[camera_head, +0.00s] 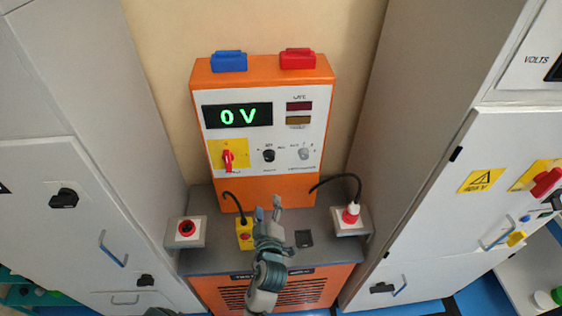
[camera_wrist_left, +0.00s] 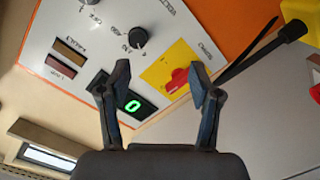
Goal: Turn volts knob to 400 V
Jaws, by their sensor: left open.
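The orange control box (camera_head: 263,70) has a white front panel with a green display (camera_head: 238,116) reading 0 V. A black round knob (camera_head: 268,155) sits mid-panel; it also shows in the left wrist view (camera_wrist_left: 138,38). A grey knob (camera_head: 304,154) is to its right. My left gripper (camera_head: 268,208) is open and empty, below the panel in the head view. In the wrist view its fingers (camera_wrist_left: 160,78) frame the display and red switch, apart from the black knob. My right gripper is not in view.
A red rotary switch (camera_head: 228,158) on a yellow plate is left of the black knob. Grey cabinets (camera_head: 85,120) flank the orange unit.

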